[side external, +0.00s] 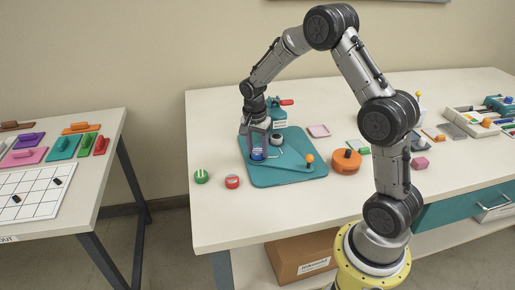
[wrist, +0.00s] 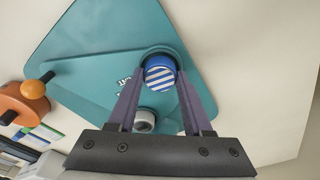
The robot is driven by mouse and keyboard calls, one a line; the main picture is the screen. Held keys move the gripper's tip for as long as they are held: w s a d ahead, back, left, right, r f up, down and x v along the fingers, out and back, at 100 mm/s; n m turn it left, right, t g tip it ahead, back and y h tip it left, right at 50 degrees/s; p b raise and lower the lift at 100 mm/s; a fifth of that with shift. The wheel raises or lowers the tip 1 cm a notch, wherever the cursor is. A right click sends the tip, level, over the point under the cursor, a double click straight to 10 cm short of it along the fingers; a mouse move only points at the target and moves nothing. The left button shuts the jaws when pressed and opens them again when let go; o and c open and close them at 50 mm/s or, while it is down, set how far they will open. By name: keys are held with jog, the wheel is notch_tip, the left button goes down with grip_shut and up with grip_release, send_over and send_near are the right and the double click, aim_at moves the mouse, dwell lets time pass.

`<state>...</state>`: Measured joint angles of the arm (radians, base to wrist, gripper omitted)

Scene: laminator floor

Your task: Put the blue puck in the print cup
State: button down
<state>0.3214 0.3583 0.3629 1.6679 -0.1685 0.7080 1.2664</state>
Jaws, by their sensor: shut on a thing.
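The blue puck (wrist: 160,78), with a blue-and-white striped top, is between my fingertips in the wrist view. My gripper (wrist: 161,73) is shut on it. In the side view the puck (side external: 258,154) shows low between my fingers, over the left part of the teal base plate (side external: 290,180). A dark blue round rim (wrist: 156,50) shows just beyond the puck; whether the puck sits in it or just above it, I cannot tell. A grey-white cup-like cylinder with a dark centre (wrist: 145,121) stands beside my fingers; it also shows in the side view (side external: 277,139). Which one is the print cup is unclear.
A teal press with a red handle (side external: 287,102) stands behind my gripper. An orange round tool (side external: 346,162) is to the right. The front tabletop is clear.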

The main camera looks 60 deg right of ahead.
aim_at(256, 154)
jog(key=shift+f, duration=0.1)
jog(key=shift+c, duration=1.6)
grip_release()
notch_tip(256, 154, up, 12)
jog(key=a, duration=0.2)
jog(key=s+a+r+n+t, duration=0.2)
jog(key=s+a+r+n, duration=0.5)
jog(key=s+r, duration=0.15)
jog(key=s+a+n+t, duration=0.1)
jog(key=s+a+n, duration=0.1)
jog(key=s, duration=0.3)
jog(key=s+a+f+n+t+y, duration=0.1)
jog(key=s+a+n, duration=0.1)
jog(key=s+n, duration=0.2)
jog(key=s+a+n+t, duration=0.1)
jog(key=s+a+n, duration=0.2)
jog(key=s, duration=0.4)
jog(key=shift+f+n, duration=0.15)
jog(key=shift+n, duration=0.25)
